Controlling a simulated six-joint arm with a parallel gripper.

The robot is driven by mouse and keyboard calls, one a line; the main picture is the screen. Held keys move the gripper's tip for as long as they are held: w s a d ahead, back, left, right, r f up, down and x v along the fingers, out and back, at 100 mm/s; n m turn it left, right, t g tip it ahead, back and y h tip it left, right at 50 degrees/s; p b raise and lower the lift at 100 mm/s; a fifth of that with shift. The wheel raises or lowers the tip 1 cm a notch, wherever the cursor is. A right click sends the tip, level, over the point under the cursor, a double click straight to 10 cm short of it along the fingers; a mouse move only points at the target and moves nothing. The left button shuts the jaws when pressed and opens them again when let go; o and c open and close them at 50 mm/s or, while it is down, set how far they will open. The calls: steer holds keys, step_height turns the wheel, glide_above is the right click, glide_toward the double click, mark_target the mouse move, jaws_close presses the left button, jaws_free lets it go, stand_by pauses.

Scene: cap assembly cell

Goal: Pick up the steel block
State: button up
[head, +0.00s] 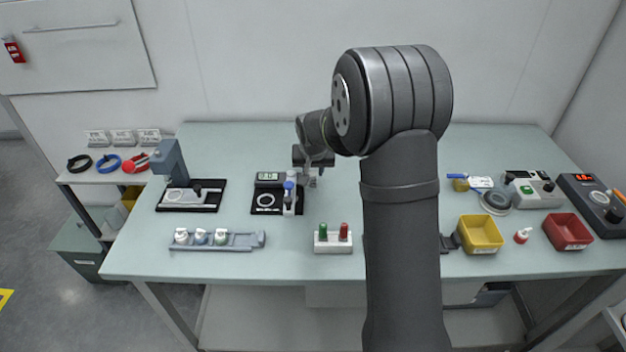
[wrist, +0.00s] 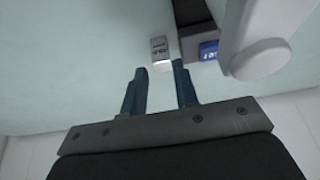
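The steel block (wrist: 160,47) is a small shiny grey piece on the pale green table, seen in the wrist view just beyond my fingertips. My gripper (wrist: 160,70) has its two dark blue fingers apart with bare table between them. The block lies ahead of the gap, nearer the right finger, and no contact shows. In the head view my gripper (head: 313,171) is above the table, right of a black instrument base. The block cannot be made out clearly there, being small and close to the gripper.
A black base with a display (head: 268,177) and a white and blue upright part (head: 290,192) stand close left of my gripper. A white rounded part (wrist: 262,57) fills the right of the wrist view. A holder with green and red pegs (head: 333,246) stands in front.

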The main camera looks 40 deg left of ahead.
mark_target(313, 174)
steer(key=x, duration=0.5)
steer(key=shift+w+a+r, duration=0.1)
steer(key=shift+w+a, duration=0.1)
steer(key=shift+a, duration=0.1)
jaws_close()
steer(key=shift+r, duration=0.15)
